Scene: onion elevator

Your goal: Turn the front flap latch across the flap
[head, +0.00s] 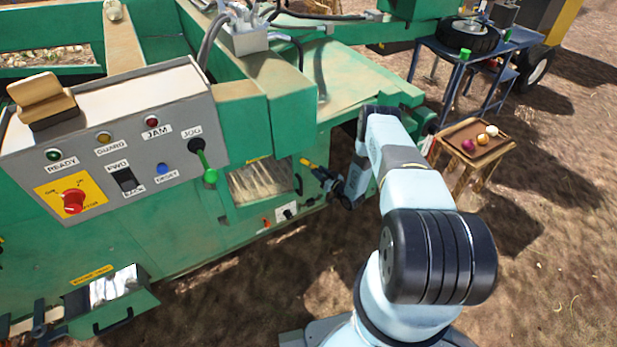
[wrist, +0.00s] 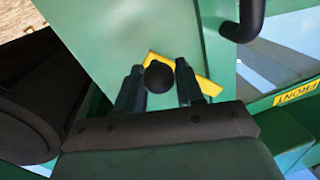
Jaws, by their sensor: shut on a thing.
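The front flap latch is a yellow bar (wrist: 207,85) with a round black knob (wrist: 159,75), seen in the wrist view against a green panel. The bar lies aslant, sloping down to the right. My gripper (wrist: 157,88) is shut on the knob, one dark finger on each side. In the head view my gripper (head: 338,183) is at the machine's front, and a yellow piece of the latch (head: 308,163) shows beside it. A clear window panel (head: 262,183) is left of it. My gripper partly hides the latch there.
A black handle (wrist: 246,24) stands close to the right of the latch, and a FRONT label (wrist: 299,90) is farther right. The grey control box (head: 120,150) with a green-knobbed lever (head: 209,176) is at left. A stool with a tray (head: 470,143) stands right on open dirt.

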